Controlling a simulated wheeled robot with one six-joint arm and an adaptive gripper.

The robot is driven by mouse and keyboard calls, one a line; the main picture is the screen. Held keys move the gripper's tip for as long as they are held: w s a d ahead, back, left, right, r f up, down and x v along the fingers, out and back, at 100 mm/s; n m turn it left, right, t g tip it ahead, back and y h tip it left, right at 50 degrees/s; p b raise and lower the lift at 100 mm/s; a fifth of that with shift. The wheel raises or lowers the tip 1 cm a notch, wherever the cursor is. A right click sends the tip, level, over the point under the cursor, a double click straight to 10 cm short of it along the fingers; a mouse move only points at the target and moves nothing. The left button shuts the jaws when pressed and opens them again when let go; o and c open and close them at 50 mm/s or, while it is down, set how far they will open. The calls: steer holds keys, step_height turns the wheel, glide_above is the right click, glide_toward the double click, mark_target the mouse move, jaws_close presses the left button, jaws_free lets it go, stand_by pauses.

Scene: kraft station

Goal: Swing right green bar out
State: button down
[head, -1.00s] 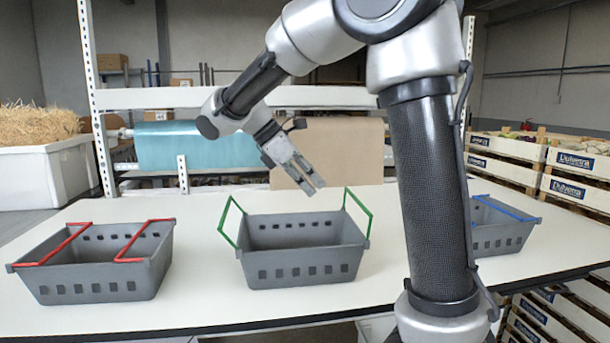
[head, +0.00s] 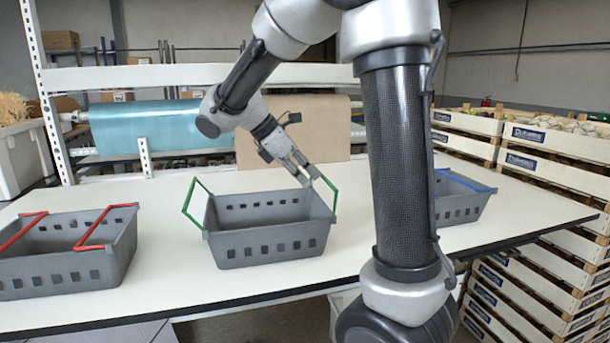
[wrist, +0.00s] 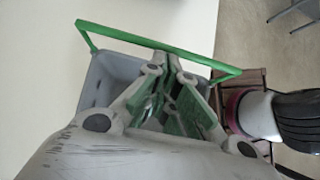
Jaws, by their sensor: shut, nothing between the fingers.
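The middle grey crate (head: 265,245) stands on the white table with a green bar at each end. The left green bar (head: 188,196) leans outward to the left. The right green bar (head: 329,185) stands about upright above the crate's right rim. My gripper (head: 309,178) is shut and empty, with its tips close beside the right bar's top on the crate side. In the wrist view the green bar (wrist: 150,43) runs across just past my shut fingertips (wrist: 170,62). I cannot tell whether they touch. The crate also shows there (wrist: 105,75), partly hidden by the fingers.
A grey crate with red bars (head: 70,255) stands at the left. One with blue bars (head: 455,205) stands at the right, partly hidden by my arm. A shelf frame with a teal roll (head: 145,125) and brown paper roll (head: 290,135) is behind. Stacked wooden crates (head: 545,165) are right.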

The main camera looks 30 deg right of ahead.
mark_target(324, 175)
steer(key=shift+s+d+r+y, duration=0.2)
steer(key=shift+d+y, duration=0.2)
steer(key=shift+y, duration=0.3)
steer(key=d+y, duration=0.1)
steer(key=d+t+y, duration=0.1)
steer(key=y, duration=0.1)
steer(key=shift+s+d+r, duration=0.25)
steer(key=shift+s+d, duration=0.15)
steer(key=shift+d, duration=0.2)
steer(key=shift+a, duration=0.1)
stand_by(0.6)
steer(key=shift+w+a+f, duration=0.2)
steer(key=shift+a+f, duration=0.1)
steer(key=shift+a, duration=0.35)
